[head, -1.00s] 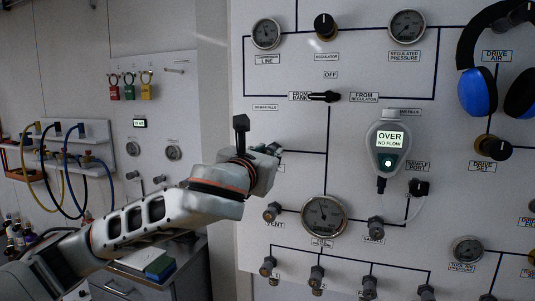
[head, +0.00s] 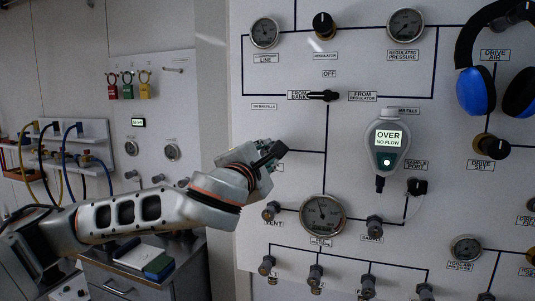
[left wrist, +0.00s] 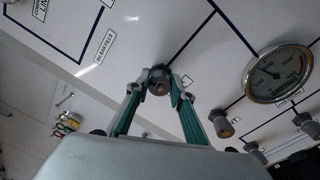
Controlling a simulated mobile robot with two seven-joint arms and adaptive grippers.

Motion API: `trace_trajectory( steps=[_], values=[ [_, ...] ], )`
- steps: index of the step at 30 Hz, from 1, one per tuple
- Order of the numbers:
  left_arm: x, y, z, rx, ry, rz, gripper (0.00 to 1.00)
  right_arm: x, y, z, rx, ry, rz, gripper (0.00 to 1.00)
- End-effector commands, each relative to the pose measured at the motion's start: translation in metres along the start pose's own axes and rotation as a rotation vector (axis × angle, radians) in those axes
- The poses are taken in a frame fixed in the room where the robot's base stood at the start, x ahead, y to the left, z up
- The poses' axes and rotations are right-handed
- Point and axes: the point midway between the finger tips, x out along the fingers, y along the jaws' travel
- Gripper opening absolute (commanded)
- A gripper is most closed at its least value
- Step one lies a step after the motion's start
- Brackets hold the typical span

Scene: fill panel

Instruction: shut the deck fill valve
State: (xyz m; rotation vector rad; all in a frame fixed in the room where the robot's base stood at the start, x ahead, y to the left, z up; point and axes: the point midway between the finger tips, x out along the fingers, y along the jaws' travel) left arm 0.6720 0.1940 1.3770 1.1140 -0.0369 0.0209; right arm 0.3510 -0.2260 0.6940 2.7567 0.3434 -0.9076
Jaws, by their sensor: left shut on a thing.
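My left gripper (left wrist: 159,88) is shut on a small grey round valve knob (left wrist: 160,79) on the white panel, seen end-on between the green-sided fingers in the left wrist view. In the head view my left gripper (head: 262,166) reaches the panel from the left, above the vent knob (head: 270,210). The gripper and wrist hide the held knob and most of its label there, so I cannot read its name. A drawn line runs right from it to the central vertical line. My right gripper is not in view.
A large gauge (head: 323,214) sits below right of the gripper, with a sample knob (head: 374,227) beside it. A handheld analyser (head: 387,142) reads "OVER NO FLOW". Blue-cupped headphones (head: 478,92) hang at right. Several knobs line the panel's lower part.

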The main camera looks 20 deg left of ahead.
Motion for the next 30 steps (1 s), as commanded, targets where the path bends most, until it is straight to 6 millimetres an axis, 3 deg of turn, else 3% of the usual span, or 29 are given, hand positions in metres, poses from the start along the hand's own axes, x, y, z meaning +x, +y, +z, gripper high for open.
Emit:
trace_trajectory(
  steps=[12,28,29,30],
  values=[
    [-0.0001,-0.001,-0.0004,0.186,-0.009,0.002,0.01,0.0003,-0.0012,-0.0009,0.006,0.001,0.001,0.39],
    [-0.0001,-0.0011,-0.0004,0.211,-0.01,0.002,0.01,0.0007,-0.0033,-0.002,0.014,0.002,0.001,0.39],
    [-0.0001,-0.0011,-0.0004,0.211,-0.01,0.002,0.25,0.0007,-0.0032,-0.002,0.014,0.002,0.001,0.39],
    [-0.0001,-0.0011,-0.0004,0.21,-0.01,0.002,0.35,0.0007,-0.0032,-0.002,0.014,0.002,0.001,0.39]
  ],
)
